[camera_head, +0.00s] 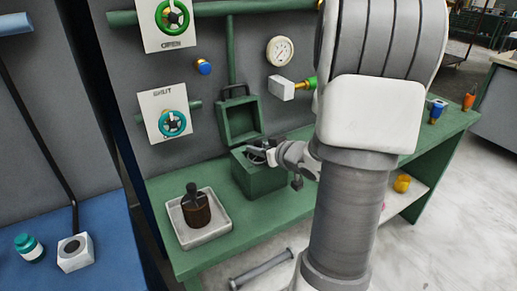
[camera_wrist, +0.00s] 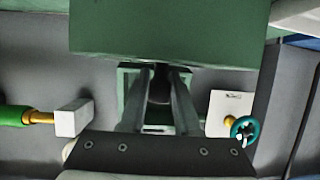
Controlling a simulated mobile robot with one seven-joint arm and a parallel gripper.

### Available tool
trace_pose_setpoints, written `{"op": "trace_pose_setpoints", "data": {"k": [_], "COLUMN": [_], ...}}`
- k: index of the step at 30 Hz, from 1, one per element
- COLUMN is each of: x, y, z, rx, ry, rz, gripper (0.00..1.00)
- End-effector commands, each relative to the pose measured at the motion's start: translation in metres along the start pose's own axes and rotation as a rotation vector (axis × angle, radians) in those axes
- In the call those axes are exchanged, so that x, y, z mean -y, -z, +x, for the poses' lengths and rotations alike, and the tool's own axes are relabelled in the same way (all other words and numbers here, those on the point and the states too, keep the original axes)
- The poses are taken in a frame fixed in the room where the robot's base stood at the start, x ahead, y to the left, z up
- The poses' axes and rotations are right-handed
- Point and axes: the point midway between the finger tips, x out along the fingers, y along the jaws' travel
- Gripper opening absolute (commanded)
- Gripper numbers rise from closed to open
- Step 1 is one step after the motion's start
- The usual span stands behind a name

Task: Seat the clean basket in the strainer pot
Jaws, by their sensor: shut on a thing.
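The strainer pot is a green box (camera_head: 262,181) on the green bench, its hinged lid (camera_head: 239,118) standing open behind it. My gripper (camera_head: 272,154) reaches in from the right at the pot's open top. It is shut on a dark piece, seen between the fingers in the wrist view (camera_wrist: 160,86), apparently the clean basket's handle. The basket is mostly hidden by the pot and my gripper, so I cannot tell how deep it sits. The pot's green side (camera_wrist: 165,35) fills the top of the wrist view. A brown basket with a dark knob (camera_head: 196,210) stands in a white tray.
The white tray (camera_head: 221,231) is left of the pot. Behind are the SHUT valve wheel (camera_head: 172,123), the OPEN wheel (camera_head: 172,17), a gauge (camera_head: 280,51) and a white block (camera_head: 281,88) on the pipe. My arm hides the bench right of the pot.

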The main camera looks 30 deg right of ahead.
Motion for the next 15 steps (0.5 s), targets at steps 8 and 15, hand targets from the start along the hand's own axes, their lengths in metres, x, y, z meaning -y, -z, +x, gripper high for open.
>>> {"op": "trace_pose_setpoints", "data": {"k": [8, 15], "x": [0.0000, 0.0000], "y": [-0.0030, -0.0029], "z": [0.0012, 0.0012], "rx": [0.000, 0.000], "ry": [0.000, 0.000], "rz": [0.001, 0.001], "gripper": [0.57, 0.60]}}
